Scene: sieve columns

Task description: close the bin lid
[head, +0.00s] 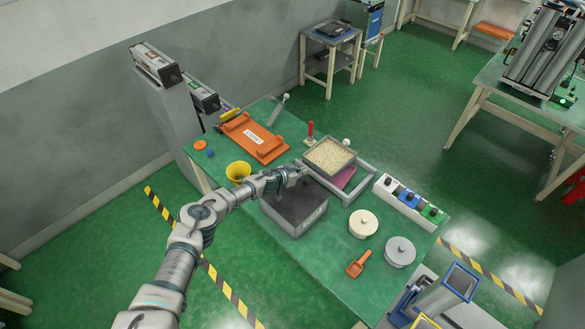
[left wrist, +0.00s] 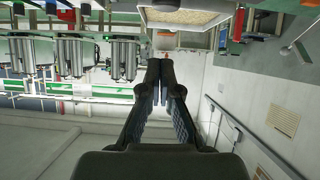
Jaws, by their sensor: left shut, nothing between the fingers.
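A dark grey bin (head: 309,217) with a pale label on its front stands on the green table. Its top looks dark, and I cannot tell whether that is a lid or the open inside. My left gripper (head: 304,172) is at the bin's far edge, between the bin and the sieve frame; I cannot tell whether it touches either. In the left wrist view its fingers (left wrist: 160,72) are together with nothing between them. My left arm hides part of the bin's left side. My right gripper is not in view.
A tray of pale grains (head: 329,156) sits on a grey frame (head: 352,189) just right of my gripper. A yellow funnel (head: 238,171) and an orange board (head: 254,138) lie left. Two round lidded pots (head: 363,224) and an orange scoop (head: 358,264) stand right of the bin.

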